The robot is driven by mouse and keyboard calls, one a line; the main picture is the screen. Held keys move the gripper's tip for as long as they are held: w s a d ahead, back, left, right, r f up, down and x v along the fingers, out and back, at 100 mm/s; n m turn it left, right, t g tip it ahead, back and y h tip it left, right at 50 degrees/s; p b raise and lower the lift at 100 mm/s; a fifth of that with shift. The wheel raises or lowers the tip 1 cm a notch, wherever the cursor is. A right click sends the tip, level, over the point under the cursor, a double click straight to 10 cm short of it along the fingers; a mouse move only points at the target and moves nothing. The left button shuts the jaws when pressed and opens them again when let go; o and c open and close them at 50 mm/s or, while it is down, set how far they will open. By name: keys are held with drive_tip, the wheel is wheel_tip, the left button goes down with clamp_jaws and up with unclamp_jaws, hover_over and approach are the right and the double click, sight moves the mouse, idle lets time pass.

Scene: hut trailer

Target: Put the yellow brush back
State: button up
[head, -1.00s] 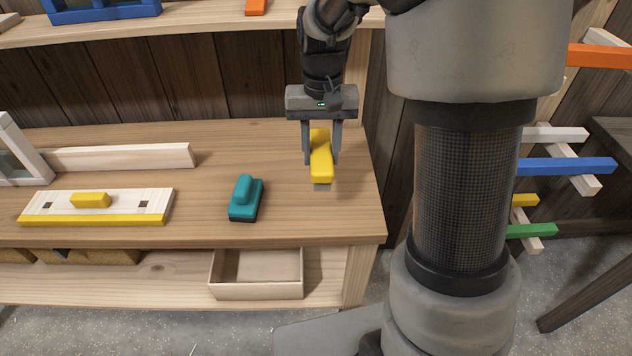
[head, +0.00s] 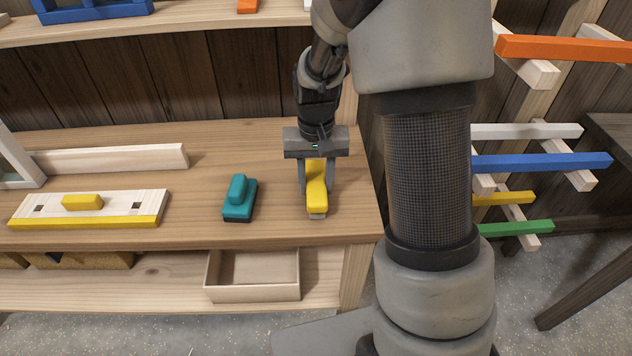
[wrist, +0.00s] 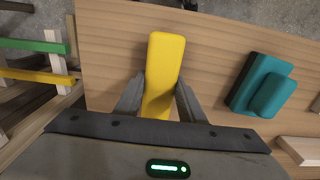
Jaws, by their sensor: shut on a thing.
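The yellow brush (head: 316,192) is a yellow block with a pale grey lower end, near the right end of the wooden bench top. My gripper (head: 316,188) is shut on it, one finger on each side. In the wrist view the yellow brush (wrist: 163,75) lies lengthwise between the fingers of my gripper (wrist: 158,100). It is at or just above the bench surface; I cannot tell whether it touches.
A teal block with a handle (head: 239,198) stands to the left. A white board with yellow edge (head: 120,206) lies further left. An open wooden box (head: 252,293) sits on the lower shelf. Coloured bars (head: 540,163) stick out from a rack at right.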

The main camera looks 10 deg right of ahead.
drive_tip(key=shift+f, duration=0.25)
drive_tip(key=o, duration=1)
drive_tip(key=shift+r, duration=0.1)
drive_tip(key=shift+r, duration=0.1)
